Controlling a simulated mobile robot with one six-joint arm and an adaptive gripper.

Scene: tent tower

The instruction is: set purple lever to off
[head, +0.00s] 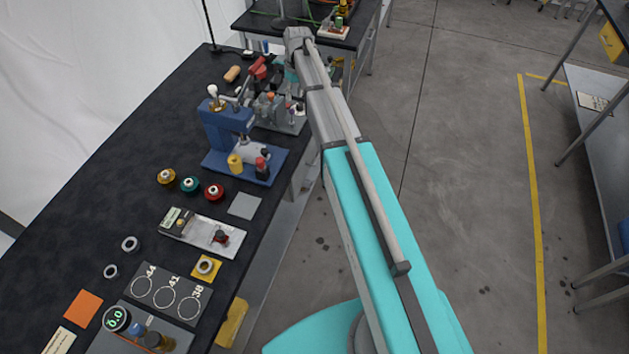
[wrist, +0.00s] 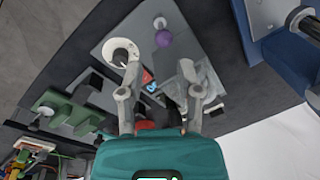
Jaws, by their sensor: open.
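The purple lever shows in the wrist view as a purple ball knob (wrist: 163,39) on a grey plate (wrist: 190,20), with a small pale metal piece close to it. The lever's arm is mostly hidden, so I cannot tell its setting. My gripper (wrist: 160,70) is open, with its two fingers spread below the purple knob in the picture. It appears apart from the knob, and nothing is clearly held between the fingers. In the head view my arm reaches to the back of the bench, and I cannot make out the purple knob there.
In the wrist view a white round dial (wrist: 119,52) stands left of the knob, with a green block (wrist: 62,112) farther left. A blue press (head: 228,125) stands in front of the grey fixture (head: 285,118) in the head view. Several spools lie nearer on the dark bench.

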